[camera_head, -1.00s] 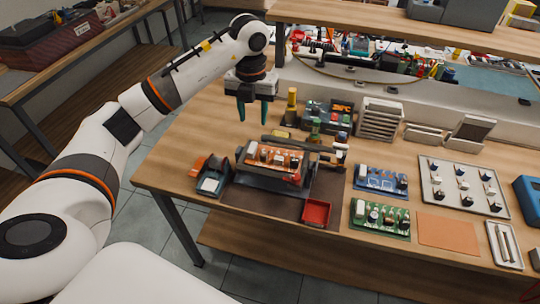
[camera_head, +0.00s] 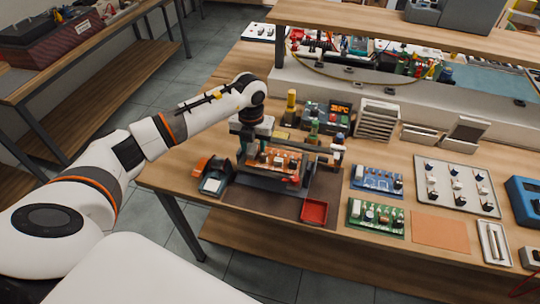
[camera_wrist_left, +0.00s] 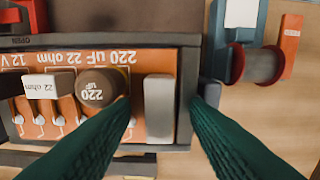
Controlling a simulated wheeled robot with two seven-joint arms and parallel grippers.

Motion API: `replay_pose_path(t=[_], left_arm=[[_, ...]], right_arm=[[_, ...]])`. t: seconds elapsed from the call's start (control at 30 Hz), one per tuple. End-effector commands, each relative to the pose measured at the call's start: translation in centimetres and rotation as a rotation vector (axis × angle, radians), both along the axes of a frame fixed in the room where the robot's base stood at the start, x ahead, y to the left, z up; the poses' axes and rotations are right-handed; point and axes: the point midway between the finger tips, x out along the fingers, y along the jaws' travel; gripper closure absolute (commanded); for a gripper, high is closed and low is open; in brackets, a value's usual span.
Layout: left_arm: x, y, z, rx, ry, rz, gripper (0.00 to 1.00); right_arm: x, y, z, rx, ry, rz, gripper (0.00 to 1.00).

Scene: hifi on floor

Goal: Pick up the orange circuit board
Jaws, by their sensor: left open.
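The orange circuit board (camera_head: 283,160) sits in a dark holder (camera_head: 270,184) on the workbench. In the left wrist view the board (camera_wrist_left: 150,64) carries a white block, a round brown capacitor marked 220 uF, and a pale upright block (camera_wrist_left: 159,108). My left gripper (camera_head: 250,152) is at the left end of the board, pointing down. In the left wrist view its green fingers (camera_wrist_left: 160,100) are apart, one over the board, the other by the holder's right edge; the pale block shows between them. Contact cannot be told. My right gripper is not in view.
A soldering-wire spool stand (camera_head: 213,180) stands just left of the holder. A red tray (camera_head: 315,211) lies in front. Blue (camera_head: 376,180) and green (camera_head: 375,217) boards lie to the right, beside an orange mat (camera_head: 440,232). A shelf (camera_head: 400,32) overhangs the back.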

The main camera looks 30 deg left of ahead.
Motion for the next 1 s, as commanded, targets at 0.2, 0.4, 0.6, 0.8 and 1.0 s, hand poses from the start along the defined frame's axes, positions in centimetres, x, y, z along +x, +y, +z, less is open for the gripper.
replay_pose_path(t=[0.2,0.4,0.6,0.8,1.0], left_arm=[[0.0,0.0,0.0,0.000,0.000,0.000,0.75],[0.0,0.0,0.0,0.000,0.000,0.000,1.00],[0.0,0.0,0.1,-0.001,-0.001,0.000,1.00],[0.1,0.0,1.8,0.000,-0.006,0.000,1.00],[0.2,0.0,5.9,0.000,-0.007,0.000,1.00]], right_arm=[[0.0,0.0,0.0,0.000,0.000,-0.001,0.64],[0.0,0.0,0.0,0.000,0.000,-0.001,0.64],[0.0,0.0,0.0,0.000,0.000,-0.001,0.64],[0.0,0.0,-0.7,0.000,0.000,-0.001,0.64],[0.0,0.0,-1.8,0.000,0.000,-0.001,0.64]])
